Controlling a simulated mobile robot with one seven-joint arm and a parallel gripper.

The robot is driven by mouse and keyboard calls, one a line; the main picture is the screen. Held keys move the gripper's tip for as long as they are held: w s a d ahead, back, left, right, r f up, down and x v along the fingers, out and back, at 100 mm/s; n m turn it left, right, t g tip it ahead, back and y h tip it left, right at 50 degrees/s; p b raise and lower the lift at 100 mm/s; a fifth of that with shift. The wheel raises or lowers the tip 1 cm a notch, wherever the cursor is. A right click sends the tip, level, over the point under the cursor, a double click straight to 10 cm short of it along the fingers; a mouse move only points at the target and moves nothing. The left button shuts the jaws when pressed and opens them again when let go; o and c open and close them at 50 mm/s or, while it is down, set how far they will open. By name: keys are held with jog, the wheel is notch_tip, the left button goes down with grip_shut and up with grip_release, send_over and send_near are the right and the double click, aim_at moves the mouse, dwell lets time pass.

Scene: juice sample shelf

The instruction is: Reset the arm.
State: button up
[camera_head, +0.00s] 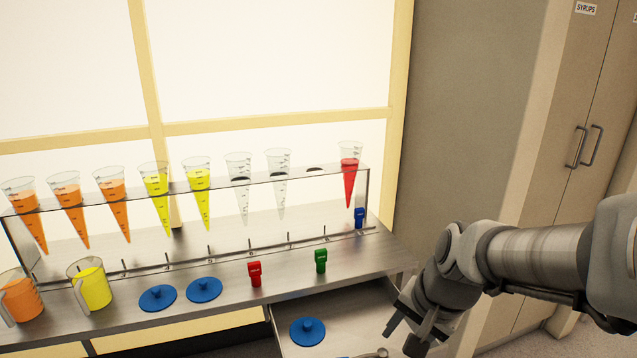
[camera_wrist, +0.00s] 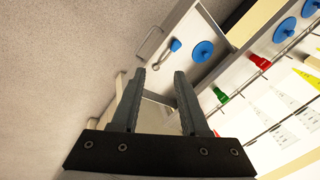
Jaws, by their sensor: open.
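My gripper (camera_head: 408,336) is at the lower right of the head view, beside the right end of the steel counter (camera_head: 215,322) and right of the open drawer (camera_head: 345,337). In the wrist view my gripper (camera_wrist: 158,76) shows two dark fingers spread apart with nothing between them. The drawer (camera_wrist: 190,22) lies beyond the fingertips in that view. It holds a blue lid (camera_head: 308,331), which also shows in the wrist view (camera_wrist: 203,51), and a small metal tool (camera_wrist: 161,56).
A rack (camera_head: 367,190) of cone-shaped cups holds orange, yellow, clear and red cups. Two jugs, of orange (camera_head: 22,300) and yellow (camera_head: 92,287) juice, two blue lids (camera_head: 158,297) and red (camera_head: 255,273), green (camera_head: 321,261) and blue (camera_head: 360,217) clips are on the counter. Cabinets (camera_head: 560,120) stand right.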

jog(key=s+r+n+t+h, duration=0.2)
jog(key=s+r+n, duration=0.6)
jog(key=s+r, duration=0.15)
notch_tip(320, 180, up, 12)
jog(key=p, duration=1.3)
jog(key=shift+s+d, duration=0.15)
jog(key=shift+s, duration=0.1)
